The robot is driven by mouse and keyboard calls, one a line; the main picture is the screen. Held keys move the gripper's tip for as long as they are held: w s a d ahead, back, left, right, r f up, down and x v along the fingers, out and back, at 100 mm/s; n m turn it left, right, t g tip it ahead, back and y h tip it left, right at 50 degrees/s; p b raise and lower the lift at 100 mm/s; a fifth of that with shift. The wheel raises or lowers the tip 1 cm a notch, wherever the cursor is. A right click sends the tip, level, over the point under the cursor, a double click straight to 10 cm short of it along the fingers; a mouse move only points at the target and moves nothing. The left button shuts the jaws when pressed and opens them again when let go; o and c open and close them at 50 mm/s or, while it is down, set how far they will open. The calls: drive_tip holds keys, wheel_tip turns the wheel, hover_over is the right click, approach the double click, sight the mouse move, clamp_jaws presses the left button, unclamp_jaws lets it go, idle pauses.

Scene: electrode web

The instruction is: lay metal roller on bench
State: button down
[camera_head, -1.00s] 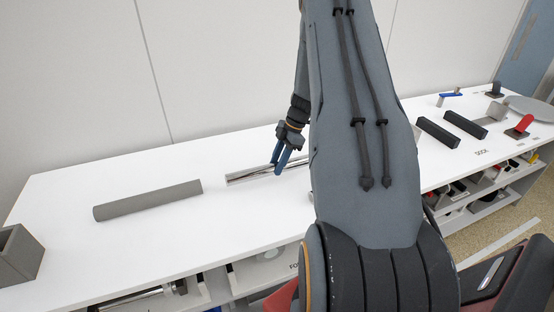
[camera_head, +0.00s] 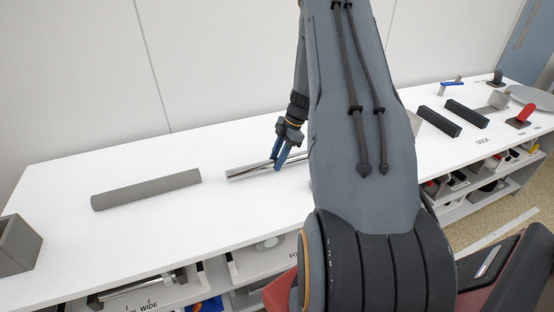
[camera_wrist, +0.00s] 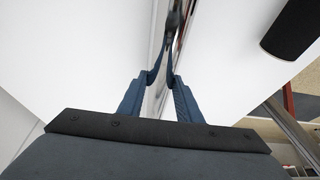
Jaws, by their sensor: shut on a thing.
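The metal roller (camera_head: 247,171) is a shiny, slim bar at the middle of the white bench (camera_head: 150,240). Its left end shows in the head view, and my arm hides its right part. My gripper (camera_head: 277,167) has its blue fingers pointing down, shut on the roller. In the wrist view the roller (camera_wrist: 157,50) runs up between the fingers of my gripper (camera_wrist: 160,80). The roller is at or very near the bench top; I cannot tell whether it touches along its whole length.
A grey cylinder (camera_head: 146,189) lies to the left, and a grey open box (camera_head: 18,245) stands at the far left. Black bars (camera_head: 438,121) and a red-topped piece (camera_head: 522,114) are at the right. Shelves below hold parts. Clear bench lies between cylinder and roller.

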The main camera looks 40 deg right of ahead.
drive_tip(key=shift+f+b, duration=0.35)
drive_tip(key=shift+f, duration=0.15)
unclamp_jaws()
idle(0.4)
drive_tip(key=shift+r, duration=0.15)
drive_tip(key=shift+r+p, duration=2)
drive_tip(key=shift+r, duration=2.95)
drive_tip(key=b+v, duration=0.3)
drive_tip(key=v, duration=0.4)
drive_tip(key=shift+r, duration=0.35)
